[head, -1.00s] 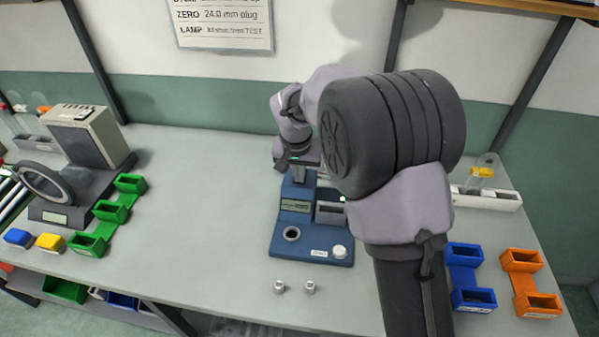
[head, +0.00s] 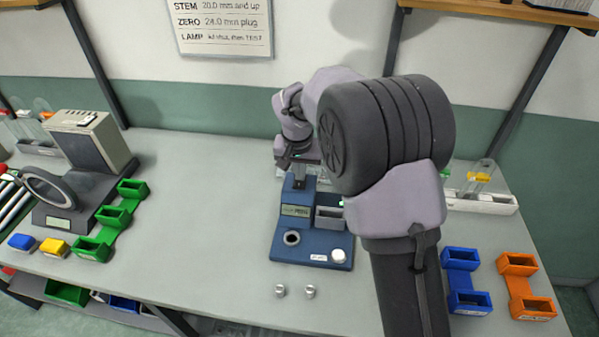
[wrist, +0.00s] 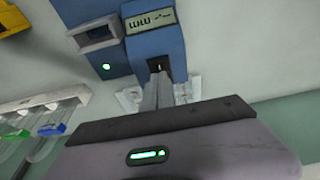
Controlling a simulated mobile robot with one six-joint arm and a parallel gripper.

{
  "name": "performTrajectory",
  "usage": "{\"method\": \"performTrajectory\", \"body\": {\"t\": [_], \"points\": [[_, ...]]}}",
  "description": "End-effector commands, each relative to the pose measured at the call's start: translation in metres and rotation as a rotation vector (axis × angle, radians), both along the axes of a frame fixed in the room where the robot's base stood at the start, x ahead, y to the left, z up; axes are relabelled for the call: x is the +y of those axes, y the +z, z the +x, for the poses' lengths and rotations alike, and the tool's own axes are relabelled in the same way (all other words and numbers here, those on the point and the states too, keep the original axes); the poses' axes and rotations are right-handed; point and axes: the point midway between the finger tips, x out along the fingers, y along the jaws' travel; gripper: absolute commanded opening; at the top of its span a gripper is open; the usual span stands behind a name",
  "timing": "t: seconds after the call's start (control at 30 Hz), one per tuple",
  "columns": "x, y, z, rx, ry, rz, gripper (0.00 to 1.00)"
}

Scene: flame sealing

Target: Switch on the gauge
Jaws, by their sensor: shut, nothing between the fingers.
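The gauge is a blue bench unit (head: 312,248) in the middle of the table. Its small display (head: 296,211) shows dark characters, also seen in the wrist view (wrist: 151,21), too blurred to read surely. A green lamp (wrist: 106,66) glows on its face beside a grey open box (wrist: 97,33). A dark recess with a small pale switch (wrist: 158,66) lies below the display in the wrist view. My gripper (wrist: 158,80) is shut and empty, its fingertips at this recess. I cannot tell whether they touch the switch. In the head view my gripper (head: 299,186) is over the gauge's back end.
Two small metal plugs (head: 295,291) stand in front of the gauge. Green bins (head: 112,216) and a grey instrument (head: 90,150) are at left. Blue bins (head: 462,259) and orange bins (head: 518,265) are at right. A tube rack (head: 485,203) stands behind. Table left of the gauge is clear.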

Motion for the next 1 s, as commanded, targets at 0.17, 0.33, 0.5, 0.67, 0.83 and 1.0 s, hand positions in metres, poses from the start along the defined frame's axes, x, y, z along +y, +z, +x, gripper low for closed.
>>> {"method": "performTrajectory", "body": {"t": [0.17, 0.33, 0.5, 0.67, 0.83, 1.0], "points": [[-0.005, 0.047, -0.004, -0.003, 0.000, 0.000, 0.00], [-0.001, 0.081, -0.024, -0.002, 0.000, 0.001, 0.00], [0.002, 0.108, -0.039, -0.002, 0.001, 0.000, 0.00], [0.003, 0.120, -0.046, -0.001, -0.001, 0.000, 0.00], [0.004, 0.121, -0.047, 0.000, 0.000, 0.000, 0.00], [0.004, 0.120, -0.047, 0.000, -0.001, 0.000, 0.00]]}}
